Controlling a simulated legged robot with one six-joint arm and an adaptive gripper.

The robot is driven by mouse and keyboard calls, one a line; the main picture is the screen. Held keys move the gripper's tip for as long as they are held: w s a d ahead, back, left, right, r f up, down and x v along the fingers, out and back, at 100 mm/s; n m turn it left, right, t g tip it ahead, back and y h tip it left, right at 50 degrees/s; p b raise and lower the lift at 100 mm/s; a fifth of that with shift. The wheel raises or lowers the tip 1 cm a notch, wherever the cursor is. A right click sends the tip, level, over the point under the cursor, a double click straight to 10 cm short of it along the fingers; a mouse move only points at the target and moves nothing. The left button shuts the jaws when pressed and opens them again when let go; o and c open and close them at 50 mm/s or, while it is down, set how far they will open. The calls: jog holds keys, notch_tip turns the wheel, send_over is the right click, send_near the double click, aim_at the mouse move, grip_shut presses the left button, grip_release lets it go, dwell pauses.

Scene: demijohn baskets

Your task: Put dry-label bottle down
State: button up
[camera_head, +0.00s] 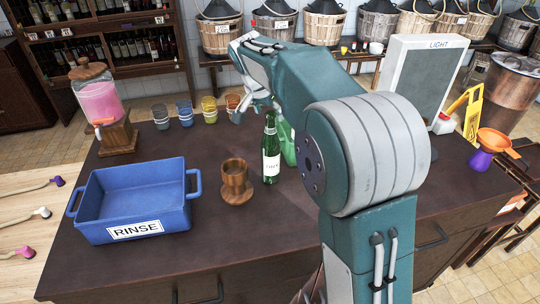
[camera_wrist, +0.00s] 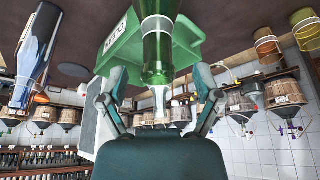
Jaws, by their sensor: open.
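A green glass bottle (camera_head: 271,152) with a pale label stands upright on the dark counter, right of the wooden cup. I cannot read the label surely. My gripper (camera_head: 262,108) is above it, partly hidden by my arm. In the wrist view, which is upside down, the green bottle (camera_wrist: 157,55) has its neck between the two spread fingers of my gripper (camera_wrist: 160,88). The fingers are apart from the glass on both sides. A green bin (camera_head: 288,142) with a white label stands behind the bottle, mostly hidden by my arm.
A blue RINSE tub (camera_head: 176,211) and a wooden cup (camera_head: 235,182) stand left of the bottle. Several coloured glasses (camera_head: 209,109) line the back edge. A LIGHT panel (camera_head: 421,85) stands at right.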

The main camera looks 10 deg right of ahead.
jog(key=shift+w+d+f, duration=0.15)
jog(key=shift+f, duration=0.35)
grip_shut()
